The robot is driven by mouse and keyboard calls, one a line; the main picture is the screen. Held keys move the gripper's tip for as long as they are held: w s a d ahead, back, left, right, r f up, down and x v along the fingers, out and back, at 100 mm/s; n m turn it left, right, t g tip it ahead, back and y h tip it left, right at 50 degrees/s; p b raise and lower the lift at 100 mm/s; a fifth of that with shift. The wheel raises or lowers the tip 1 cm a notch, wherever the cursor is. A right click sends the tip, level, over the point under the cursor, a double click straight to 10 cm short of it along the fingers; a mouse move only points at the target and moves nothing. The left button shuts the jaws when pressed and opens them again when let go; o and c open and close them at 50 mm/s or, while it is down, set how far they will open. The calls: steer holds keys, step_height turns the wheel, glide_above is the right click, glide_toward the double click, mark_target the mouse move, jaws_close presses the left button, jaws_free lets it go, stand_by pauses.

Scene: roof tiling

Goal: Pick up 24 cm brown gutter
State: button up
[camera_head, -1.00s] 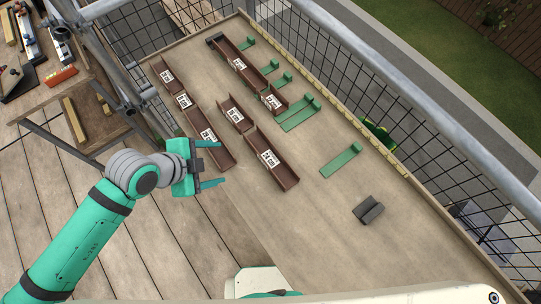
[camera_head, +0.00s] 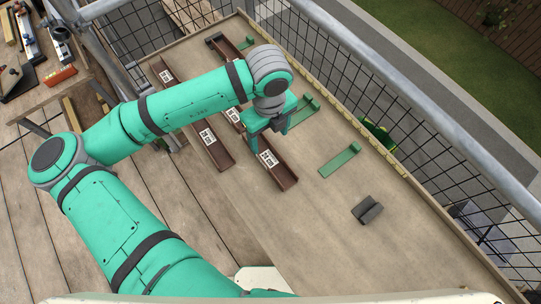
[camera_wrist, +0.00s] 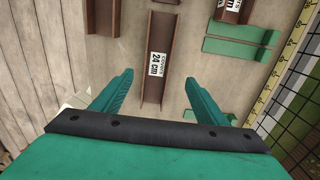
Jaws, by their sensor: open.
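The 24 cm brown gutter (camera_wrist: 164,25) is an open channel with a white label reading "24 cm". It lies on the board in the wrist view, its near end between the fingers of my gripper (camera_wrist: 158,88). In the head view this gutter (camera_head: 284,174) shows its near part, with its far end hidden under my gripper (camera_head: 268,140). My gripper is open, pointing down above the gutter, one finger to each side. The gutter is not held, and the height of the fingers over it cannot be told.
Other brown gutters lie close by, one at the left (camera_head: 217,150) and one at the upper right (camera_wrist: 233,10). Green brackets (camera_head: 340,161) lie to the right. A dark grey block (camera_head: 367,210) lies on the board. A mesh railing (camera_head: 450,185) borders the right side.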

glide_above(269, 159)
steer(key=f, duration=0.3)
steer(key=w+f, duration=0.1)
steer(key=f, duration=0.3)
steer(key=s+f, duration=0.1)
steer(key=f, duration=0.1)
steer(key=shift+w+f, duration=0.1)
steer(key=shift+f, duration=0.55)
steer(key=shift+c, duration=0.3)
steer(key=c, duration=1.2)
steer(key=shift+r, duration=0.1)
